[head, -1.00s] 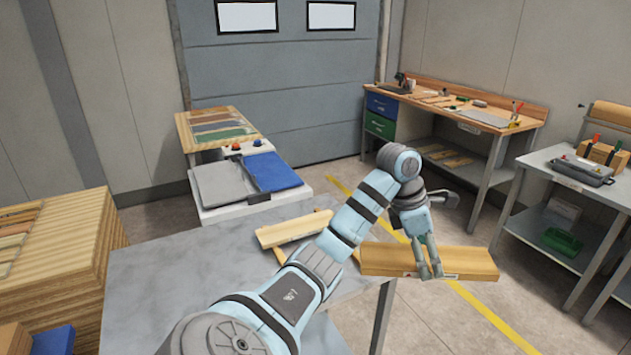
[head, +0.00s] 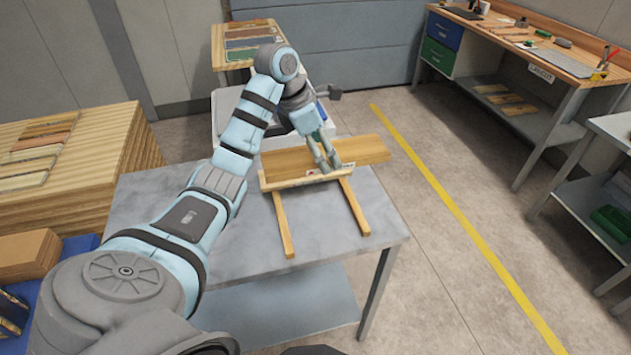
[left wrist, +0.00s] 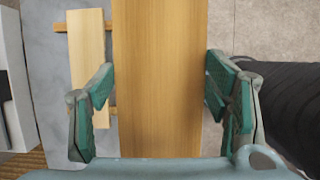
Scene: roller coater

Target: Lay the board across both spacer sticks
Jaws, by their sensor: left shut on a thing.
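My left gripper (head: 331,163) is shut on a wide wooden board (head: 365,150), over the far right part of the grey table (head: 235,262). In the left wrist view the held board (left wrist: 160,80) runs lengthwise between the two green-padded fingers (left wrist: 158,88). Two thin spacer sticks, the left one (head: 284,226) and the right one (head: 355,207), lie on the table, spaced apart. A narrower pale board (head: 285,182) lies across their far ends, beside the held board. Whether the held board touches the sticks is hidden. My right gripper is not in view.
A stack of wooden boards (head: 110,135) stands left of the table. A white-topped stand lies beyond it, partly behind my arm. The near table surface is clear. A workbench (head: 545,50) stands at the back right, past open floor with a yellow line (head: 465,225).

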